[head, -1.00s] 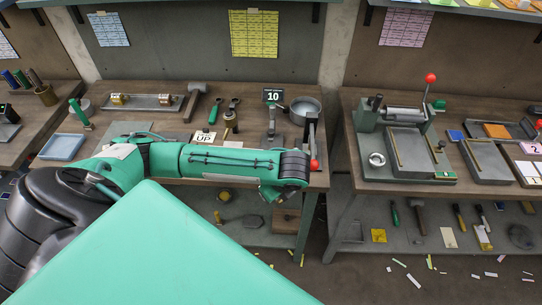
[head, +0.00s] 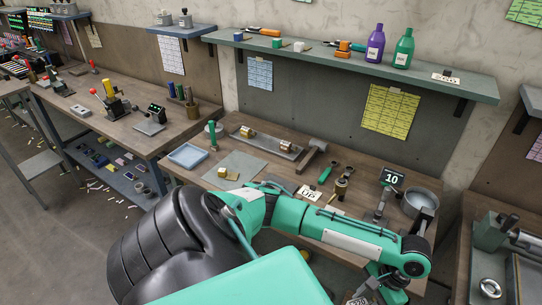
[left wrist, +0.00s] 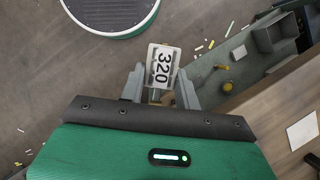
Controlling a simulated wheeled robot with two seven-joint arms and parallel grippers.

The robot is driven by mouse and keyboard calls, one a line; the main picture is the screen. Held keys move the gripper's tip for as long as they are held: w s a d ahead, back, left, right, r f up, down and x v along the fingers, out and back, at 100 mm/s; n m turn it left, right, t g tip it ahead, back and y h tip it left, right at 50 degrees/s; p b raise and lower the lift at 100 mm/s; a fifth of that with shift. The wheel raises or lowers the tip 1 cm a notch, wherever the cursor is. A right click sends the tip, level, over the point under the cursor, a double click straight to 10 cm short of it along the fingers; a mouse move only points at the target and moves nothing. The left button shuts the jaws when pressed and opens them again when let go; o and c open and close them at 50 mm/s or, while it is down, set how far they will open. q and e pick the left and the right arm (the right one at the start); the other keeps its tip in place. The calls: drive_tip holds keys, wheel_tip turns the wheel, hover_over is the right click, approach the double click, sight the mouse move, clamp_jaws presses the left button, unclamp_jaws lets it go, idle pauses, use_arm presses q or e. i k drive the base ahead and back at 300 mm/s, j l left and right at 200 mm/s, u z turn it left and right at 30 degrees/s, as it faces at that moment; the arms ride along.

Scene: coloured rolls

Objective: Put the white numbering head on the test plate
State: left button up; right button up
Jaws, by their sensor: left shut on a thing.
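My left arm reaches right across the front of the middle bench in the head view, with my left gripper (head: 372,289) low at the bottom edge. In the left wrist view my left gripper (left wrist: 160,95) is shut on a white piece marked 320 (left wrist: 162,65), held out over the floor. I cannot tell from its face alone whether it is the numbering head. A flat grey plate (head: 238,164) lies on the middle bench, with small brass pieces (head: 223,172) at its front left. My right gripper is out of view.
A blue tray (head: 187,156) lies left of the plate. Behind are a rack with brass rollers (head: 266,142) and a hammer (head: 314,150). The shelf (head: 345,65) holds bottles and small coloured blocks.

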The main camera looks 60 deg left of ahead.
sight(243, 163)
drive_tip(key=k+j, duration=0.1)
drive_tip(key=j, duration=0.3)
drive_tip(key=k+j, duration=0.15)
drive_tip(key=j, duration=0.3)
drive_tip(key=k+j, duration=0.1)
drive_tip(key=j, duration=0.3)
drive_tip(key=k+j, duration=0.15)
drive_tip(key=j, duration=0.25)
drive_tip(key=k+j, duration=0.1)
drive_tip(key=j, duration=0.35)
drive_tip(key=k+j, duration=0.15)
drive_tip(key=j, duration=0.25)
drive_tip(key=k+j, duration=0.1)
drive_tip(key=j, duration=0.3)
drive_tip(key=i+j, duration=0.15)
drive_tip(key=i, duration=0.2)
